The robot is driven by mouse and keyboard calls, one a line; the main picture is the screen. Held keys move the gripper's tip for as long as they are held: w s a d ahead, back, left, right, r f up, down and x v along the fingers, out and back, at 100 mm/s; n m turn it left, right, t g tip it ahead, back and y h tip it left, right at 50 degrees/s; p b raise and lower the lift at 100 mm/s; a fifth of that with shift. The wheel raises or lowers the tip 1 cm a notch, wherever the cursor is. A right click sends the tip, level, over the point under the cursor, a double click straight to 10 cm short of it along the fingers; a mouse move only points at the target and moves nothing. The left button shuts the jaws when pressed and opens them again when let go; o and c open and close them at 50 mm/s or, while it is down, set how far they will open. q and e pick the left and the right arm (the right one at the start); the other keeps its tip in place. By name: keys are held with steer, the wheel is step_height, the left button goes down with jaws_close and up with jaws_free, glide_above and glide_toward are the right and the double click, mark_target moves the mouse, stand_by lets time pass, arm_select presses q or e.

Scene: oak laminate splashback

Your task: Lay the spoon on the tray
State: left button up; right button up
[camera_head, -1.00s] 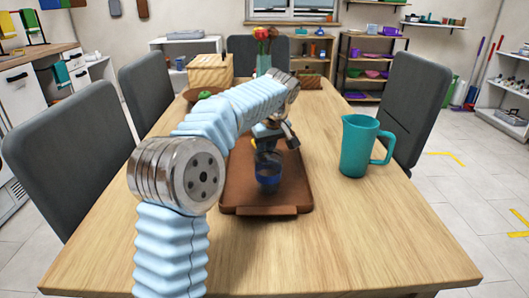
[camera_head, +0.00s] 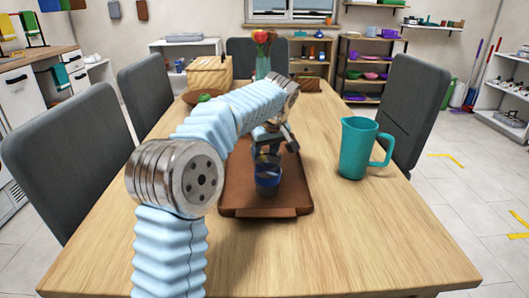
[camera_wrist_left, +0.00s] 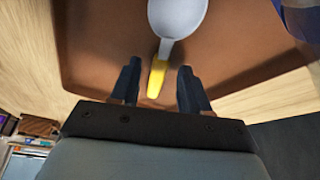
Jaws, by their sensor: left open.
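The brown tray (camera_head: 240,196) lies on the wooden table. My left gripper (camera_head: 268,146) is over the tray, partly hidden behind my own arm. In the left wrist view my left gripper (camera_wrist_left: 157,82) is open, with a finger on each side of the spoon's yellow handle and touching neither side. The spoon (camera_wrist_left: 178,16) has a pale grey bowl, cut off by the picture's top edge, and appears to lie on the tray. I cannot make out the spoon in the head view. My right gripper is not in view.
A blue cup (camera_head: 267,178) stands on the tray near its front; a blue edge shows in the left wrist view (camera_wrist_left: 302,18). A teal jug (camera_head: 357,148) stands right of the tray. The front table is clear.

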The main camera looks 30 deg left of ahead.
arm_select(q)
steer(key=p+v, duration=0.1)
steer(key=v, duration=1)
steer(key=shift+r, duration=0.25)
